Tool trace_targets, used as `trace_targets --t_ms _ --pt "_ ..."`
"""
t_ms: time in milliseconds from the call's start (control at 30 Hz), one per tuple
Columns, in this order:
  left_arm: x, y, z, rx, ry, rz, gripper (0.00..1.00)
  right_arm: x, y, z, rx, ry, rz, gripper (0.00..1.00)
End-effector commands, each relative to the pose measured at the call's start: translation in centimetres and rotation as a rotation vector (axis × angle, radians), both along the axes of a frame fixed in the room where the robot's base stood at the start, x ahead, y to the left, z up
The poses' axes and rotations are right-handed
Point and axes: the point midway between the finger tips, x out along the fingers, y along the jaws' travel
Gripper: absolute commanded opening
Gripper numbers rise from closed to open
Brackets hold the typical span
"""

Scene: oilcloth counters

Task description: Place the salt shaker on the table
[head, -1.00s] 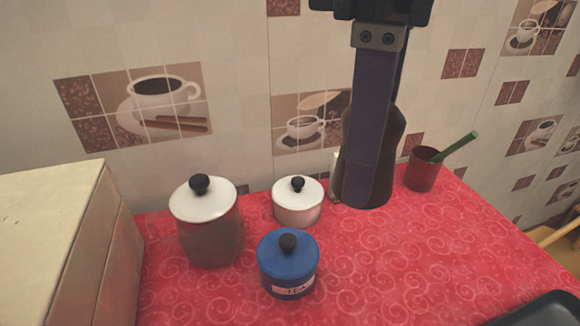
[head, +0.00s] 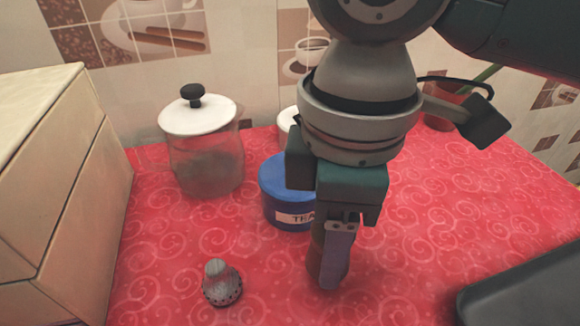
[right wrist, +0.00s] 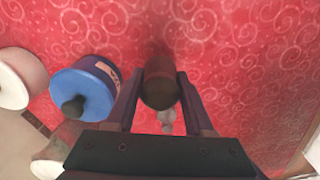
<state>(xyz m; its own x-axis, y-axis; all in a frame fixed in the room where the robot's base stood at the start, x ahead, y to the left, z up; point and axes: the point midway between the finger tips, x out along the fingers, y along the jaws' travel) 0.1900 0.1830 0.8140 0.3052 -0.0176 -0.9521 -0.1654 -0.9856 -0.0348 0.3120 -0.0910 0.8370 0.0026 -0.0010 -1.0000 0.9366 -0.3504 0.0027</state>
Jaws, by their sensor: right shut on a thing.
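My right gripper (head: 335,270) points down over the red tablecloth (head: 165,255), in front of the blue tea jar. It is shut on a dark brown, rounded thing, which I take for the salt shaker (head: 317,255). In the right wrist view the salt shaker (right wrist: 160,84) sits between the two fingers (right wrist: 158,95), over the cloth. In the head view the near finger covers part of it. It is low and close to the cloth; I cannot tell whether its base touches. My left gripper is not in view.
A blue tea jar (head: 280,190) stands just behind the gripper, with a white-lidded glass jar (head: 205,160) to its left. A small grey perforated thing (head: 221,284) is on the cloth at front left. A black tray (head: 535,285) is at right. Cloth between them is clear.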

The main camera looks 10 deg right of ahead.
Motion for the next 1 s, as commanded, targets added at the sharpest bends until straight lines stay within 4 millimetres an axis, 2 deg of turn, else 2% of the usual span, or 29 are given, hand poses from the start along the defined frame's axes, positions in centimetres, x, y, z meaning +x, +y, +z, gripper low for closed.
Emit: trace_targets --t_ms 300,667,700,933,1000 --pt "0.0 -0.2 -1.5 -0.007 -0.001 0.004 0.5 0.0 0.0 -4.3 -0.001 0.001 0.001 0.0" --pt "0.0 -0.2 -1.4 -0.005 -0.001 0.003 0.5 0.0 0.0 -4.5 0.0 0.001 0.0 0.0" --pt "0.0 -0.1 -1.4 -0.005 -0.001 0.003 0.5 0.0 0.0 -4.4 0.0 0.001 0.0 0.57" --pt "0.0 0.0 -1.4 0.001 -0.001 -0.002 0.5 0.0 0.0 -4.4 0.0 0.001 0.0 0.83" --pt "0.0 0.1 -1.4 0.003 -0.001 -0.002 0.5 0.0 0.0 -4.4 0.0 0.001 0.0 0.83"
